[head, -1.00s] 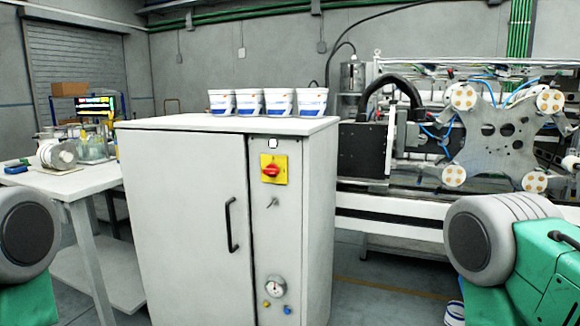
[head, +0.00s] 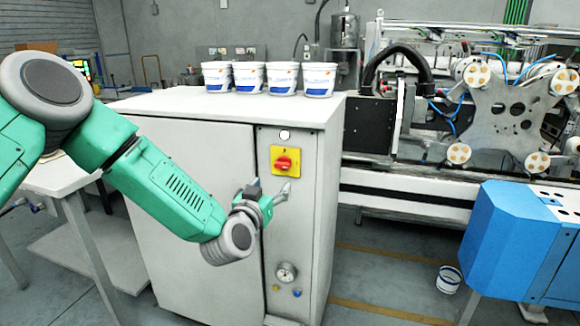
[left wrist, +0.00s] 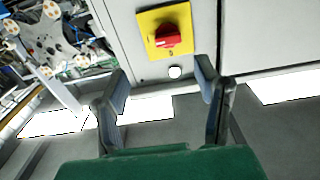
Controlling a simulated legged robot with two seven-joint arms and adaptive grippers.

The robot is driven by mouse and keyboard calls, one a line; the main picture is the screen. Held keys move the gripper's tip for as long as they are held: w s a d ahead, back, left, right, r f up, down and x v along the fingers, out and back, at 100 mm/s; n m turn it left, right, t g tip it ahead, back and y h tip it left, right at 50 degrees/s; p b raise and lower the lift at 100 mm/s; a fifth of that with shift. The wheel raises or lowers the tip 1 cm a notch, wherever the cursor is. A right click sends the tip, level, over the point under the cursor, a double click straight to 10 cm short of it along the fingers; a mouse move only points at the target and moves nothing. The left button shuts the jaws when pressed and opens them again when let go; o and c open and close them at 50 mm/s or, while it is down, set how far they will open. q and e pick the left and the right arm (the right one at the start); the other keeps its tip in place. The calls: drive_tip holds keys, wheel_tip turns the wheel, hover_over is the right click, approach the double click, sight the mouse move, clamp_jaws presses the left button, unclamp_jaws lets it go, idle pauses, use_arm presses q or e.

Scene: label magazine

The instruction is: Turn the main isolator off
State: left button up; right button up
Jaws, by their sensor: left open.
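The main isolator is a red rotary knob (head: 284,163) on a yellow plate (head: 277,151), high on the front of a grey-white cabinet (head: 195,180). My left gripper (head: 272,188) is open and empty, just below the plate and in front of the panel. In the left wrist view the red knob (left wrist: 168,37) lies beyond the open fingers (left wrist: 161,72), apart from them. A white round button (left wrist: 175,72) beside the plate shows between the fingertips. The exact angle of the knob is too small to tell. My right gripper is not in view.
Several white tubs (head: 282,78) stand on the cabinet top. A gauge (head: 286,272) sits low on the panel. A blue unit (head: 515,240) stands at the right and a white table (head: 60,180) at the left. A small bucket (head: 448,279) is on the floor.

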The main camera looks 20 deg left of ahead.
sight(284, 169)
use_arm(q)
drive_tip(key=shift+w+f, duration=0.1)
drive_tip(key=shift+w, duration=5.65)
drive_tip(key=shift+a+f, duration=0.15)
drive_tip(key=shift+a, duration=0.45)
drive_tip(key=c, duration=1.2)
